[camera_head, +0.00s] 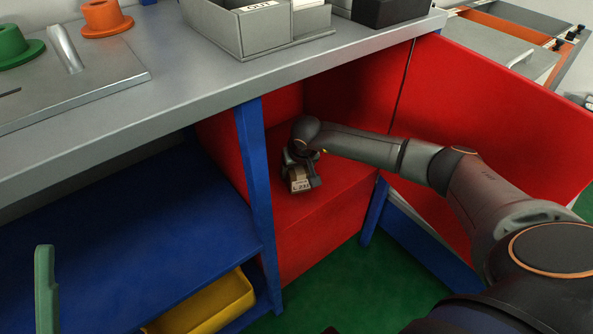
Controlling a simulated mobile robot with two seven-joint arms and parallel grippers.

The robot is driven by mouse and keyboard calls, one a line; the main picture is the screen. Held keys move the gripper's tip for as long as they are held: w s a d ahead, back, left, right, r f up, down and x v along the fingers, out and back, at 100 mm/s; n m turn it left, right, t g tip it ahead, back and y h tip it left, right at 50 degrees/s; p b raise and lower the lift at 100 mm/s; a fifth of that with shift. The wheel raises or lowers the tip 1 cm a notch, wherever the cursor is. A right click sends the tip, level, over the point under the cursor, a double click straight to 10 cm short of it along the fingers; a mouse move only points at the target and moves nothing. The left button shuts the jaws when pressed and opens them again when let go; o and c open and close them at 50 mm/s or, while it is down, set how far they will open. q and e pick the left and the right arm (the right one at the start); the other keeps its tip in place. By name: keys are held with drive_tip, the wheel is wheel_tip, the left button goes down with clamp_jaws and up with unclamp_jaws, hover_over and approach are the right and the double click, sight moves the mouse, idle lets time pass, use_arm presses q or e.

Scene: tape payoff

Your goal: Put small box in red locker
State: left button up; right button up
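The small box (299,180) is brown with a pale printed label. It is inside the open red locker (325,228), above or on its red inner surface; I cannot tell whether it touches it. My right arm reaches in from the right, past the open door. My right gripper (301,172) points down with its fingers around the small box and looks shut on it. The fingers and wrist hide part of the box.
The red locker door (490,120) stands open at the right. A grey worktop (180,100) runs above the locker, carrying a grey bin (245,30). A blue post (255,165) borders the locker's left side. A blue shelf (130,240) and yellow bin (205,305) are at left.

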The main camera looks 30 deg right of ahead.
drive_tip(key=shift+f, duration=0.2)
drive_tip(key=o, duration=1.6)
drive_tip(key=shift+r, duration=0.1)
drive_tip(key=shift+c, duration=0.2)
drive_tip(key=shift+r, duration=0.3)
drive_tip(key=p+v, duration=0.5)
drive_tip(key=v, duration=0.5)
drive_tip(key=shift+s+r, duration=0.15)
drive_tip(key=shift+r, duration=0.25)
drive_tip(key=shift+s+a+r, duration=0.1)
drive_tip(key=shift+s+r, duration=0.1)
drive_tip(key=shift+r, duration=0.2)
